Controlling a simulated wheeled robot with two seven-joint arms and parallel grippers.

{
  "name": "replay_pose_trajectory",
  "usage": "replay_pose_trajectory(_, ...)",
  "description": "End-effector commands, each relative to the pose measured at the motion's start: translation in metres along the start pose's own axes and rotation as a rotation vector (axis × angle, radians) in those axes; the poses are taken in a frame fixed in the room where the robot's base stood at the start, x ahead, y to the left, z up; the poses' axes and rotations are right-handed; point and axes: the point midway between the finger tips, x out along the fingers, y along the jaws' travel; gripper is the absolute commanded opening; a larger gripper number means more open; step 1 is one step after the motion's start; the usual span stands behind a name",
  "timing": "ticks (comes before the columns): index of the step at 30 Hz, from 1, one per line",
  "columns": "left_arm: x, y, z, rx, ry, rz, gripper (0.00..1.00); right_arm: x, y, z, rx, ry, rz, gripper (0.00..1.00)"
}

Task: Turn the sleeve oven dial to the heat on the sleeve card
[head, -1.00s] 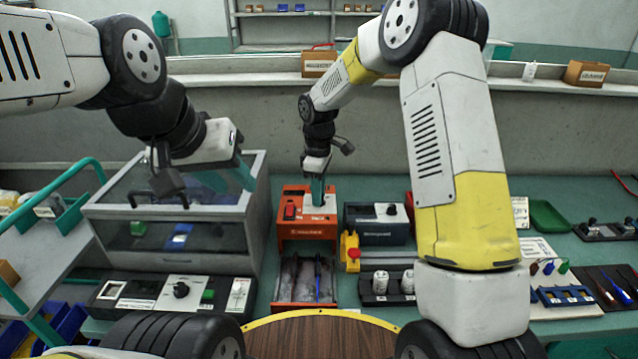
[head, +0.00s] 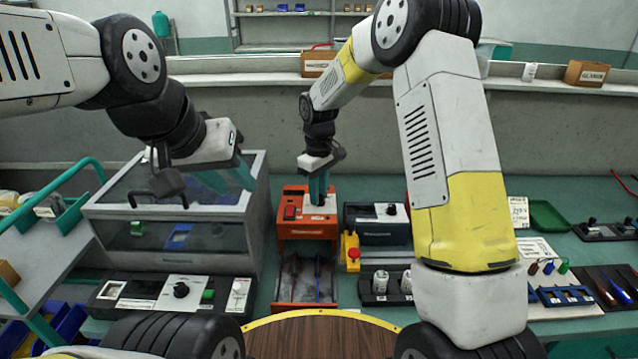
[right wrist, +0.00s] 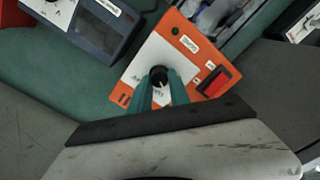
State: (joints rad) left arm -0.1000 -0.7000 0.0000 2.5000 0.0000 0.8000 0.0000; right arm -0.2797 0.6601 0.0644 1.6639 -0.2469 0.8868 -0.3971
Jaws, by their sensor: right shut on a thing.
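The orange oven (head: 307,229) stands on the green bench, mid-picture in the head view. Its black dial (right wrist: 158,76) sits on a white panel (right wrist: 142,66) with small print around it, too small to read. My right gripper (right wrist: 158,92) points down from above, its teal fingers shut on the dial. In the head view the same fingers (head: 318,190) hide the dial.
A red switch (right wrist: 216,82) is on the oven's top beside the dial. A dark blue-grey unit (head: 376,224) stands right of the oven, with a yellow block and red button (head: 351,252) in front. A tray (head: 304,283) with tools lies before the oven.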

Motion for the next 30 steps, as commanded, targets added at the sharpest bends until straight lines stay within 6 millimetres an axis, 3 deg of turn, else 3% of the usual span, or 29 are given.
replay_pose_trajectory(15,0.0,0.0,0.0,0.0,0.0,0.0,0.37,-0.0008,0.0017,0.0,0.444,0.001,0.001,0.0)
replay_pose_trajectory(30,0.0,0.0,0.0,0.0,0.0,0.0,0.37,-0.001,0.0021,0.0,0.623,0.002,0.001,0.0)
